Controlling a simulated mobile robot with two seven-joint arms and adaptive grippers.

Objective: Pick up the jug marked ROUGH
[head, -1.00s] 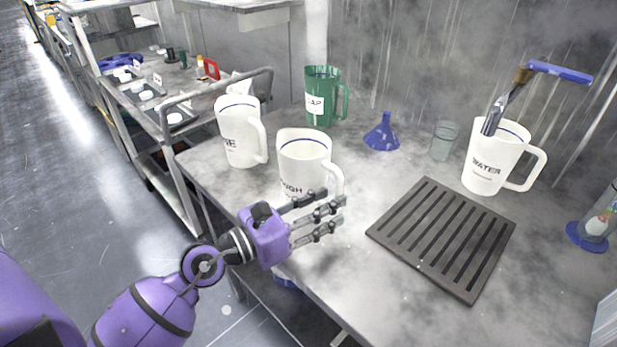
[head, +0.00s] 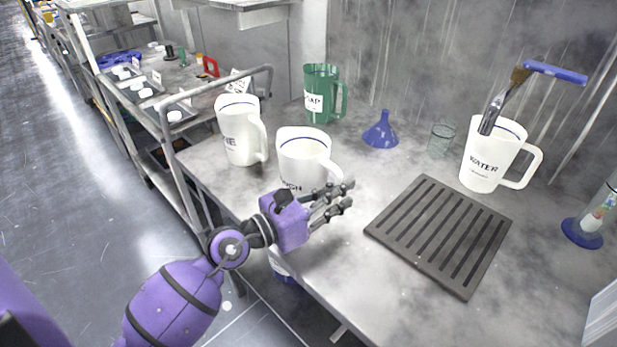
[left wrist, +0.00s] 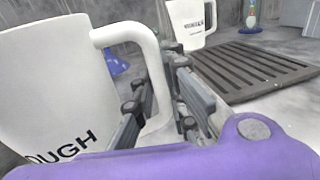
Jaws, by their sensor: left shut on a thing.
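The white jug marked ROUGH (head: 303,158) stands near the bench's front left edge, its handle toward the right. Part of its lettering is hidden behind my left gripper (head: 343,194) in the head view. In the left wrist view the jug (left wrist: 45,85) fills the left side, with "OUGH" readable. Its handle (left wrist: 152,75) runs down between the dark fingers of my left gripper (left wrist: 163,105), which is shut on it. The jug looks upright, and I see no gap under it. My right gripper is not in view.
Another white jug (head: 240,130) stands close behind to the left, a green jug (head: 320,95) farther back. A slotted dark rack (head: 440,235) lies to the right.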

